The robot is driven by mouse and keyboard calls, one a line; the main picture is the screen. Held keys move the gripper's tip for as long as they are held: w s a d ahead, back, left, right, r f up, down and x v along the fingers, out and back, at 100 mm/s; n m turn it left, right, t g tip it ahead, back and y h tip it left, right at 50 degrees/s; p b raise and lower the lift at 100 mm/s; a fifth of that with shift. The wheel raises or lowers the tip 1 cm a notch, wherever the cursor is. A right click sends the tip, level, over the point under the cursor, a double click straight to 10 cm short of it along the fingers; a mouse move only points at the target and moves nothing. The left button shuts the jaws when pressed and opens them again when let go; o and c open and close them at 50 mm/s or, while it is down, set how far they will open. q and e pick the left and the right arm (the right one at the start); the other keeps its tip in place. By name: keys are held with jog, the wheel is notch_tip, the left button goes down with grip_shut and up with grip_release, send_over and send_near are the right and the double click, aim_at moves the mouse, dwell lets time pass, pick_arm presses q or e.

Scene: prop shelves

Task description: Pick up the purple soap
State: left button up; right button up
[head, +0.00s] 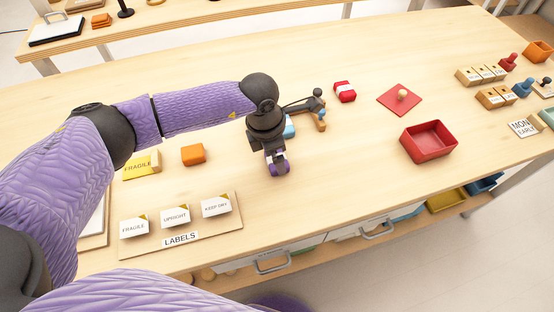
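My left gripper (277,164) points down at the middle of the table. A small purple thing (285,169), which looks like the purple soap, shows at its fingertips. It is mostly hidden by the dark fingers. I cannot tell whether the fingers grip it or only stand around it, or whether it touches the table. My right gripper is not in view.
A light blue thing (289,130) and a wooden-ended tool (320,118) lie just behind the gripper. An orange block (193,155) and the labels board (150,247) are left. A red-and-white bundle (344,91), red mat (390,107) and red tray (428,153) are right.

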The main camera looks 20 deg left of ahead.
pick_arm(q)
notch_tip(320, 180, down, 2)
jog(key=shift+d+f, duration=0.1)
jog(key=shift+d, duration=0.05)
jog(key=shift+w, duration=0.1)
jog(key=c, duration=1)
